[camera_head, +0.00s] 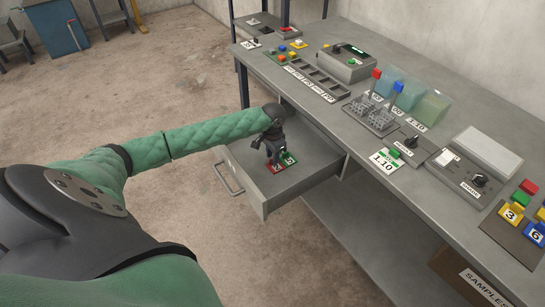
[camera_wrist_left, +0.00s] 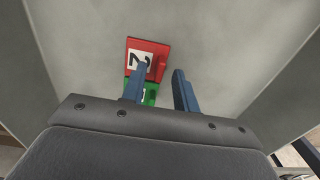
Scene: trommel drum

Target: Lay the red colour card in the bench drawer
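The red colour card (camera_head: 275,168), marked with a 2, lies in the pulled-out bench drawer (camera_head: 252,188). It also shows in the left wrist view (camera_wrist_left: 133,62), beside a green card (camera_wrist_left: 150,90) that is partly hidden by a finger. The green card lies next to the red one in the head view (camera_head: 289,158). My left gripper (camera_head: 273,156) is over the drawer, right at the cards. In the left wrist view its fingers (camera_wrist_left: 160,92) are apart with nothing gripped between them. My right gripper is not in view.
The bench top (camera_head: 300,105) holds a slotted rack (camera_head: 318,82), a grey control box (camera_head: 346,64), lever switches (camera_head: 372,112) and clear coloured bins (camera_head: 400,95). Numbered cards lie on a dark board (camera_head: 505,235) at the right. The drawer's walls surround my gripper; its floor is otherwise bare.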

